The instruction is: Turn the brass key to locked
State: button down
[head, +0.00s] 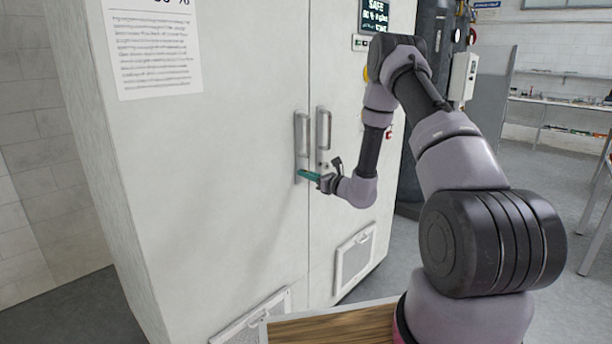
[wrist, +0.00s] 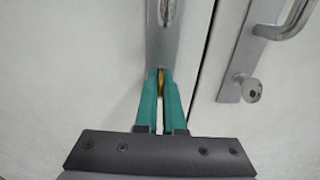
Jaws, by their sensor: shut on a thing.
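The brass key (wrist: 160,82) shows as a small yellow piece between the green fingertips of my gripper (wrist: 160,98) in the wrist view. It sits at the lower part of the left door's metal handle plate (wrist: 163,45). Most of the key is hidden by the fingers, so its turn angle cannot be told. My gripper is shut on it. In the head view my gripper (head: 303,174) reaches the bottom of the left handle plate (head: 301,135), and the key is not visible there.
The right door's handle (wrist: 285,22) and a round lock cylinder (wrist: 251,90) are close on the right, past the door seam. The white cabinet (head: 210,180) has lower vents (head: 355,258). A wooden surface (head: 335,328) lies at the bottom. A display (head: 375,16) reads SAFE.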

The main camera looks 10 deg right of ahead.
dwell(0.4)
jog(key=c, duration=1)
grip_release()
jog(key=v, duration=1)
jog(key=shift+s+d, duration=0.25)
jog(key=shift+s, duration=0.05)
